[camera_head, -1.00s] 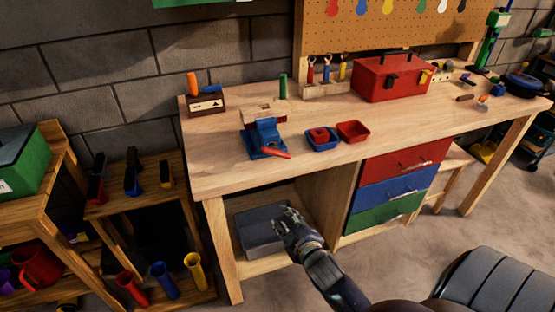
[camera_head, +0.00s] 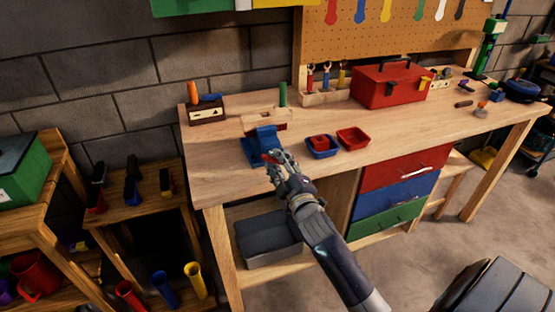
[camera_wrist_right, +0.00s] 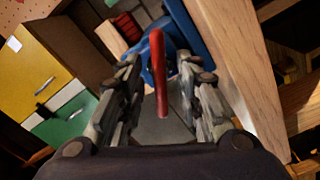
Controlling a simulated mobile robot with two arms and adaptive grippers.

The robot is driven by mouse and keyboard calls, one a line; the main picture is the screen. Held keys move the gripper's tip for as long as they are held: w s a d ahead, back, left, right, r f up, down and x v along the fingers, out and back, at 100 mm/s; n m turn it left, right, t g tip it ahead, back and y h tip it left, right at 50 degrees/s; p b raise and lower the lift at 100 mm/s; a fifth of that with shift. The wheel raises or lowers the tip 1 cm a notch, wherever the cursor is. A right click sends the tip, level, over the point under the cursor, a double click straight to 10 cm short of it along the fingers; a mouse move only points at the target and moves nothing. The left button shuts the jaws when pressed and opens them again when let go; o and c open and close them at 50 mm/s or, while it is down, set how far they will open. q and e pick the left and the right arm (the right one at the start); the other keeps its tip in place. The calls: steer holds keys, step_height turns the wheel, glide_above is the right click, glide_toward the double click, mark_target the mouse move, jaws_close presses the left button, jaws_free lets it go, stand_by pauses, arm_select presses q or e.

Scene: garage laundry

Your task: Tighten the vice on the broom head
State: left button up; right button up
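The blue vice (camera_head: 262,137) stands at the front left of the workbench. A pale wooden block, seemingly the broom head (camera_head: 268,119), sits at its jaws; I cannot tell how tightly it is held. My right gripper (camera_head: 272,159) is at the front of the vice and hides most of its red handle. In the right wrist view the red handle (camera_wrist_right: 158,75) runs between the spread fingers of the right gripper (camera_wrist_right: 160,88), with a gap on each side. The blue vice body (camera_wrist_right: 188,32) is just beyond. My left gripper is out of view.
On the workbench (camera_head: 215,170), a blue tray (camera_head: 322,152) and a red tray (camera_head: 353,139) lie right of the vice. A red toolbox (camera_head: 390,85) stands farther back. A wooden box (camera_head: 207,111) with tools is left. A grey bin (camera_head: 265,238) sits below.

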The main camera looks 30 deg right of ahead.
steer(key=shift+x, duration=0.85)
steer(key=shift+c, duration=0.6)
jaws_close()
steer(key=shift+m, duration=0.4)
